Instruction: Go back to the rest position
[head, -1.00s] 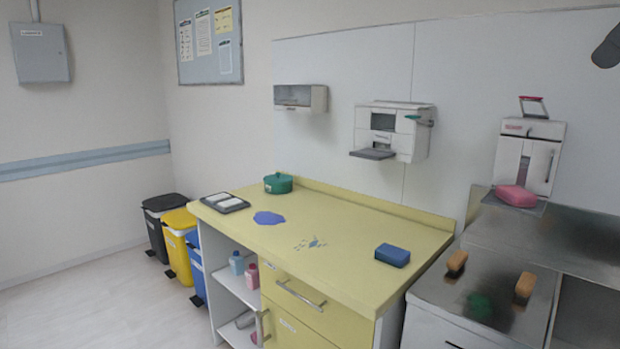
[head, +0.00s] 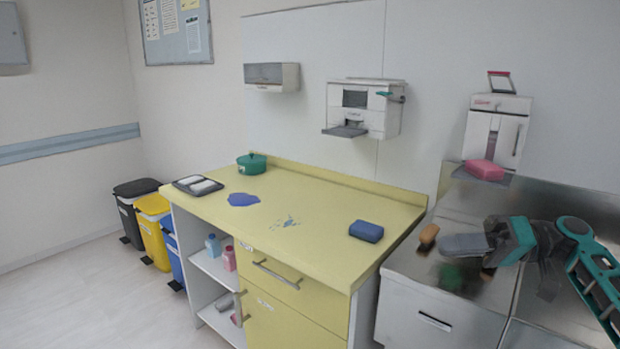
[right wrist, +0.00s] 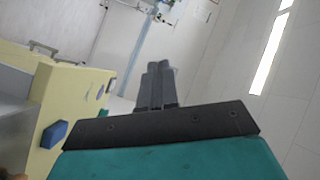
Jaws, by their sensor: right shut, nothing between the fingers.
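My right gripper (head: 462,245) reaches in from the right in the head view, above the steel counter. Its fingers are closed together with nothing between them. In the right wrist view the shut fingers (right wrist: 157,84) point out into the room, clear of any object. The yellow cabinet top (head: 330,215) lies to the left of the gripper, with a blue sponge (head: 366,231) near its right end. The left gripper is not in view.
The steel counter (head: 440,284) carries a brown-handled brush (head: 428,237) close to my right gripper. A green pot (head: 251,164), a tray (head: 198,186) and a blue patch (head: 243,199) are on the yellow top.

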